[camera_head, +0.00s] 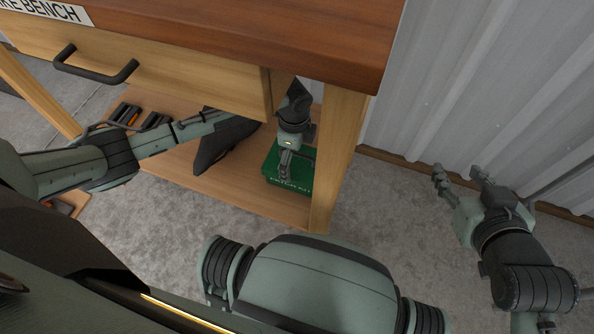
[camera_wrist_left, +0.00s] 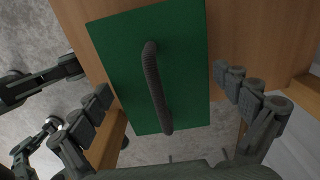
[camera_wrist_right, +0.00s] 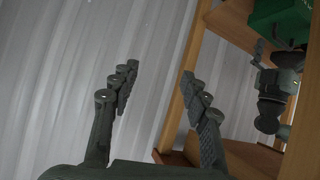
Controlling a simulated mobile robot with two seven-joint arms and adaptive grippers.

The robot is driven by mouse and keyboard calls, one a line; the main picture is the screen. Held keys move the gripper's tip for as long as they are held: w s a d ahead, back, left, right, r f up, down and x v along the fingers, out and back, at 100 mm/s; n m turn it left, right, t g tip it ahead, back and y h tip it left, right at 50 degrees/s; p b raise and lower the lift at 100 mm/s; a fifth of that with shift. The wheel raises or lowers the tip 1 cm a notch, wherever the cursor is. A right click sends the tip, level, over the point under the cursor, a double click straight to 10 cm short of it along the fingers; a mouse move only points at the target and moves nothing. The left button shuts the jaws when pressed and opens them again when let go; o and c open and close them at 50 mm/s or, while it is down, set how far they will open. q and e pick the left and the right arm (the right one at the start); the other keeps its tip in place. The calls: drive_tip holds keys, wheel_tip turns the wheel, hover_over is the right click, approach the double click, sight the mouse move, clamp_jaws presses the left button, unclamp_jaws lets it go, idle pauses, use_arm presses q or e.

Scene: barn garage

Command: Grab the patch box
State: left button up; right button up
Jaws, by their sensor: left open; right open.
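The green patch box (camera_head: 272,168) sits on the lower shelf of the bench, near its right front leg. White lettering shows on its front side, too small to read. In the left wrist view the box lid (camera_wrist_left: 120,70) and its dark ribbed handle (camera_wrist_left: 156,90) lie between the open fingers. My left gripper (camera_head: 285,172) is over the box, open, with fingers on either side and apart from the handle. The box also shows in the right wrist view (camera_wrist_right: 272,22). My right gripper (camera_head: 460,178) is open and empty, right of the bench near the metal wall.
The bench top (camera_head: 250,30) and drawer with handle (camera_head: 95,66) overhang the shelf (camera_head: 190,180). The bench leg (camera_head: 338,150) stands just right of the box. The floor in front is clear.

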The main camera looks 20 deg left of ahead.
use_arm(q)
drive_tip(key=f+b, duration=0.1)
drive_tip(key=f, duration=0.4)
drive_tip(key=shift+a, duration=0.2)
drive_tip(key=shift+f, duration=0.2)
drive_tip(key=c, duration=0.8)
use_arm(e)
drive_tip(key=w+a+r+t+y, duration=0.2)
drive_tip(key=a+r+t, duration=0.1)
drive_tip(key=r, duration=0.3)
drive_tip(key=shift+w+a+r+t, duration=0.2)
drive_tip(key=shift+a+t, duration=0.1)
drive_tip(key=shift+a, duration=0.5)
